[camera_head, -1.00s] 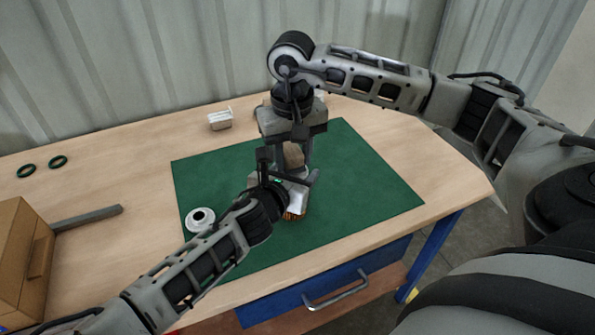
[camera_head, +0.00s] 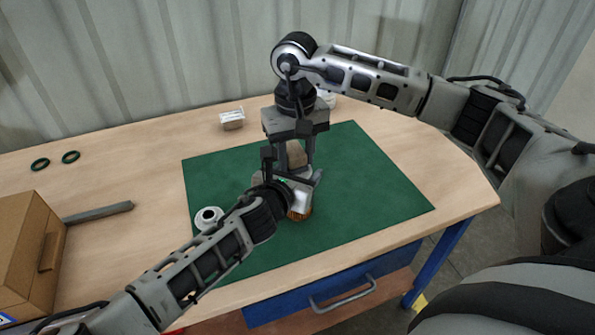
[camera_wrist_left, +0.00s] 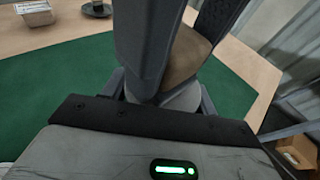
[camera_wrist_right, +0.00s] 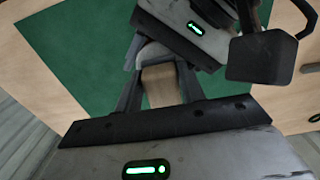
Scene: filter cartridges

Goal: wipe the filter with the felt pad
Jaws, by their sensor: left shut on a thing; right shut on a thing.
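The filter (camera_head: 299,213) has a white body and orange-brown pleats. My left gripper (camera_head: 296,186) is shut on it above the green mat, and my fingers hide part of it. The felt pad (camera_head: 296,154), a tan block, is between the fingers of my right gripper (camera_head: 294,164), which is shut on it and points down from above. The pad is right over the filter; I cannot tell whether they touch. In the left wrist view the pad (camera_wrist_left: 184,55) is above a pale rounded part of the filter (camera_wrist_left: 182,97). The pad also shows in the right wrist view (camera_wrist_right: 160,85).
The green mat (camera_head: 385,190) lies on the wooden table. A white ring-shaped part (camera_head: 208,217) is on its left side. A small white box (camera_head: 232,119) stands behind. The mat's right side is clear.

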